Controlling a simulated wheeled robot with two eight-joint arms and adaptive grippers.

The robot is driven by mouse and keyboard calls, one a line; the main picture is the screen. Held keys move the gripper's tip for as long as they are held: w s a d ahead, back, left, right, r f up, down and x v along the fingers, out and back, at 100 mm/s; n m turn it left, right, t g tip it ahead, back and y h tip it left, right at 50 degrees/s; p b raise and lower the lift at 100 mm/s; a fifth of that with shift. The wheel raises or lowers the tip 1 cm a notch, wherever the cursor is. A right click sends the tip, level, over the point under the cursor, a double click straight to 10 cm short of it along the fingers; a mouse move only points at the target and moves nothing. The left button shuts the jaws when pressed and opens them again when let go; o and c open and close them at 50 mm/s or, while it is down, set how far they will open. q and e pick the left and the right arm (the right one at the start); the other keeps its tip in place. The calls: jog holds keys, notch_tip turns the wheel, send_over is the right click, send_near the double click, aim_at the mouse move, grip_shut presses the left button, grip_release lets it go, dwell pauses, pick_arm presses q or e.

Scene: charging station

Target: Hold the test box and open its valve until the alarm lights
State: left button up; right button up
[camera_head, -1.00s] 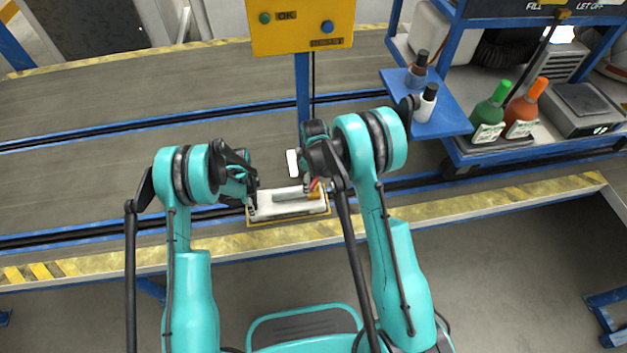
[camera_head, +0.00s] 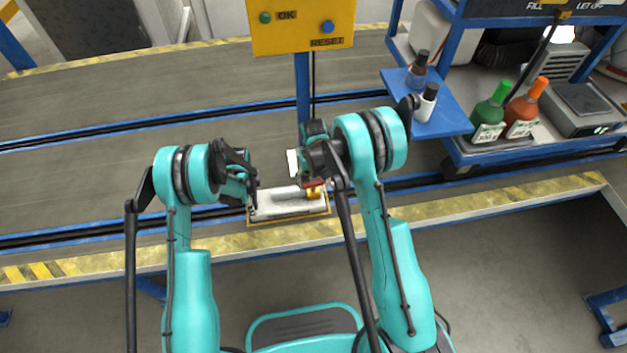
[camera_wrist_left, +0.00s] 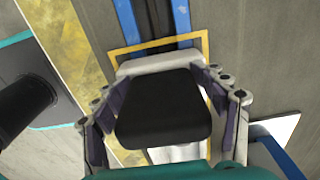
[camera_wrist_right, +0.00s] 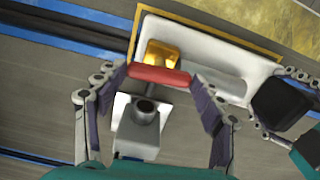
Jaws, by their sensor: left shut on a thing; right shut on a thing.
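The test box (camera_head: 288,209) is a pale, low box within a yellow outline, at the near edge of the conveyor. My left gripper (camera_head: 254,194) is shut on the black grip block (camera_wrist_left: 163,108) at its left end, one finger on each side. A brass valve (camera_wrist_right: 160,52) with a red handle (camera_wrist_right: 158,76) is at the other end. My right gripper (camera_wrist_right: 158,86) is shut on the red handle, which lies crosswise between its fingers. A grey device on a white plate (camera_wrist_right: 138,128) stands beside the box. I cannot make out a lit alarm.
A yellow panel (camera_head: 302,25) marked OK and RESET stands on a blue post behind the box. A blue shelf (camera_head: 440,112) with two dark-capped bottles juts out at the right, near a cart with green and orange bottles. The conveyor (camera_head: 80,115) is clear at the left.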

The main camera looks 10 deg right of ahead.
aim_at(314, 183)
pick_arm(q)
jog(key=shift+s+f, duration=0.15)
jog(key=shift+f, duration=0.05)
pick_arm(e)
jog(key=shift+f+m, duration=0.1)
jog(key=shift+m, duration=0.5)
jog(key=o, duration=1.2)
jog(key=shift+c, duration=0.2)
notch_tip(314, 183, up, 12)
jog(key=shift+s, duration=0.15)
